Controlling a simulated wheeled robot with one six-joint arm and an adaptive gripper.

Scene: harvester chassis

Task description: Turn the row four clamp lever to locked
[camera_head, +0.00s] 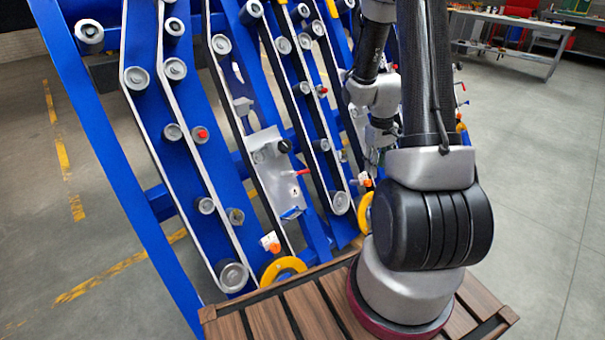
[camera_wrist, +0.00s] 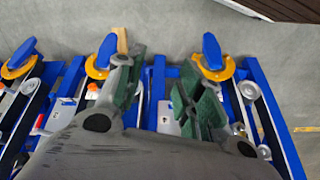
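The blue harvester chassis (camera_head: 92,130) carries several slanted belt rows. A white plate (camera_head: 276,185) in the middle row bears a red-handled lever (camera_head: 303,173) and a small blue lever (camera_head: 291,213). I cannot tell which lever belongs to row four. My gripper (camera_wrist: 162,78) is open and empty, its green-padded fingers spread wide in the wrist view. Between and behind the fingers shows part of a white plate (camera_wrist: 167,118). Blue handles sit on yellow rings beyond the fingers, one at right (camera_wrist: 212,52), one behind the left finger (camera_wrist: 106,52). In the head view my arm hides most of the gripper.
Yellow rings (camera_head: 284,268) sit at the row bottoms, close to the wooden slatted deck (camera_head: 268,320). Rollers and red knobs (camera_head: 201,133) stick out along the rows. A workbench (camera_head: 510,25) stands far back right. The grey floor at right (camera_head: 550,180) is clear.

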